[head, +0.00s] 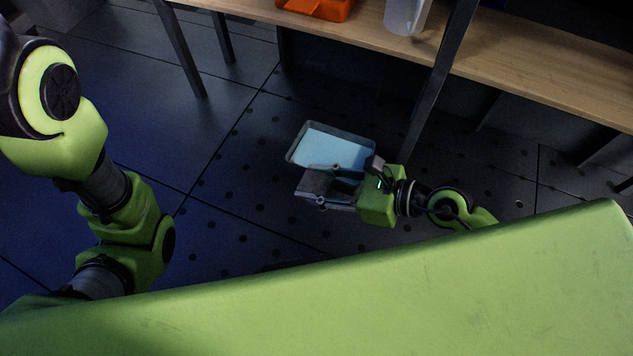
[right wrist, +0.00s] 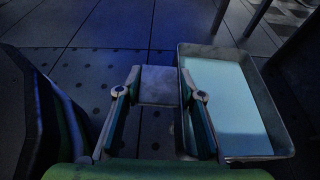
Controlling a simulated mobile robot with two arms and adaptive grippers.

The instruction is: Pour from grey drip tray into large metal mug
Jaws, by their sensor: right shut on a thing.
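The grey drip tray (head: 292,155) is a shallow rectangular pan with pale blue contents over most of its bottom, held above the dark floor in the head view. In the right wrist view the tray (right wrist: 278,135) lies just right of my fingers. My right gripper (head: 329,184) is shut on a flat grey block adjoining the tray, apparently its handle; the block shows between the fingers (right wrist: 158,100) in the wrist view. No large metal mug can be identified for certain. My left arm shows at the left, its gripper out of view.
A wooden bench (head: 520,60) with dark metal legs runs along the top and right. A pale grey jug (head: 404,16) and an orange container (head: 318,8) stand on it. One bench leg (head: 436,85) is close right of the tray. The floor left of the tray is clear.

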